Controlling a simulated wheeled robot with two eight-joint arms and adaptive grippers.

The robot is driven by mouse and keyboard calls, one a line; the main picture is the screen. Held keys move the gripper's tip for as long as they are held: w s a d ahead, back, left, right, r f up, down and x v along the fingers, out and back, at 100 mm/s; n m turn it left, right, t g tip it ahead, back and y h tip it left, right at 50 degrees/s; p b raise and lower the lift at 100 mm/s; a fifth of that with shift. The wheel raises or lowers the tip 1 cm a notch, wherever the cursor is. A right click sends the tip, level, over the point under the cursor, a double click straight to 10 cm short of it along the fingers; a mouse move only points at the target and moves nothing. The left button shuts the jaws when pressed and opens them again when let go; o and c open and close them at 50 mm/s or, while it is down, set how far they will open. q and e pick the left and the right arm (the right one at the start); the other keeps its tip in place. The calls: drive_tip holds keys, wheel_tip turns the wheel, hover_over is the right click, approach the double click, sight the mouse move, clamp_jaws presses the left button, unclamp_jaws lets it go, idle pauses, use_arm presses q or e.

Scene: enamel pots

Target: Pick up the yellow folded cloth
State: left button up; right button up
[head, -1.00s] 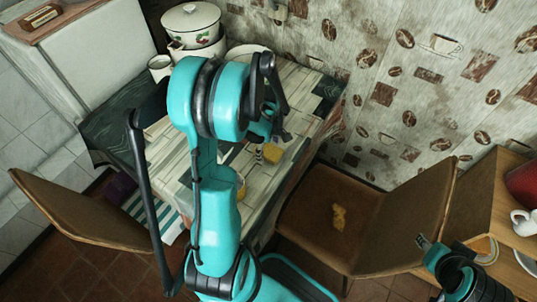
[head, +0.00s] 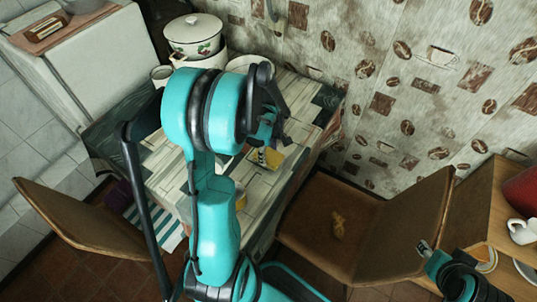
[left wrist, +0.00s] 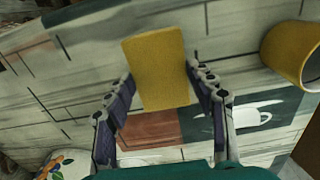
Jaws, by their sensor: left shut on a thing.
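The yellow folded cloth (left wrist: 157,65) sits between the two fingers of my left gripper (left wrist: 160,72) in the left wrist view. The fingers press on its left and right sides. In the head view my left gripper (head: 267,138) is over the table, and part of the cloth (head: 272,157) shows just below it; the arm and fingers hide the rest. I cannot tell whether the cloth touches the table. My right gripper (head: 426,248) is at the lower right of the head view, away from the table, and its opening is unclear.
The patterned table (head: 262,196) holds a lidded white pot (head: 192,32) at the back.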

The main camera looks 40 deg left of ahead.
use_arm(q)
drive_tip(key=w+d+r+p, duration=0.3)
drive_tip(key=d+r, duration=0.5)
drive_tip(key=d, duration=0.3)
drive_tip(key=shift+d+p, duration=0.15)
drive_tip(key=shift+p, duration=0.35)
